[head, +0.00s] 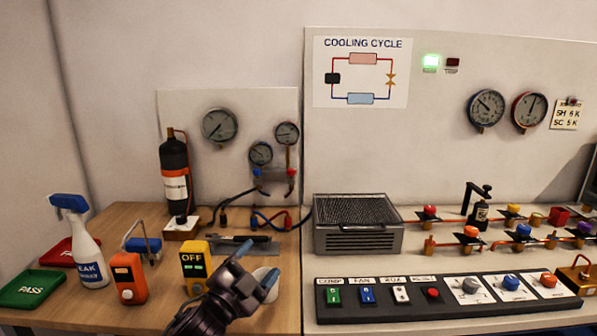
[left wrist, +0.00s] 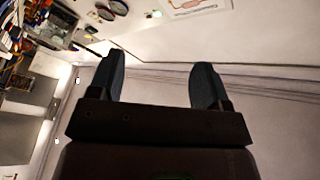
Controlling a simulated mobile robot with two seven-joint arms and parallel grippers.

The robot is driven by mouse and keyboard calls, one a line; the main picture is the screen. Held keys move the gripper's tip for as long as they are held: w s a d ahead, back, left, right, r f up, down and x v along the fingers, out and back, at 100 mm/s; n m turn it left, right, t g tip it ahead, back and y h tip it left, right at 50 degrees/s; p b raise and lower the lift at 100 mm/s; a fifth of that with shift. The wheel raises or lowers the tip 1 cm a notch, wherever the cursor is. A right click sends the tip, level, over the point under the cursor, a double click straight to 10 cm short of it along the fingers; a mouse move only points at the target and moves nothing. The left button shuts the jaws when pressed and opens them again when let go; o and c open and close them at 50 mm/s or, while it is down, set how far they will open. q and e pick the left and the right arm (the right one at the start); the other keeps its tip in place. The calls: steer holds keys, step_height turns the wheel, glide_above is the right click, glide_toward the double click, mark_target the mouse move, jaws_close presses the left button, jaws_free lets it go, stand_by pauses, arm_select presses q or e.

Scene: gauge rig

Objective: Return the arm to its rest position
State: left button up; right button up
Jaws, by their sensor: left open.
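My left gripper (head: 257,274) reaches in from the bottom of the head view, over the front of the wooden bench. Its two blue-grey fingers are apart, with nothing seen held. A pale round thing shows behind and between the fingers; I cannot tell what it is. The left wrist view also shows the gripper (left wrist: 157,85), its fingers spread and the space between them empty, with a pale wall beyond. A yellow device marked OFF (head: 195,262) stands just left of the gripper. My right gripper is not in view.
An orange device (head: 129,278), a spray bottle (head: 82,245) and a green PASS tray (head: 33,289) stand left on the wooden bench (head: 125,217). A black switch panel (head: 447,294) and a grey metal unit (head: 357,224) lie to the right. A black cylinder (head: 175,170) stands behind.

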arm_select(q)
steer(key=s+a+f+n+g+y, duration=0.2)
steer(key=s+a+f, duration=0.4)
steer(key=s+f, duration=0.3)
steer(key=s+a+f+n+g+y+p, duration=0.1)
steer(key=s+a+f+n+y, duration=0.3)
steer(key=s+f, duration=0.5)
steer(key=s+a+f+n+g+y+p, duration=0.1)
steer(key=s+a+f+n+g+y, duration=0.2)
steer(key=s+a+f+n, duration=0.5)
steer(key=s+a+f+y, duration=0.1)
steer(key=s+f, duration=0.1)
steer(key=s, duration=0.5)
steer(key=shift+s+g, duration=0.3)
steer(key=shift+s, duration=0.05)
steer(key=shift+f, duration=0.1)
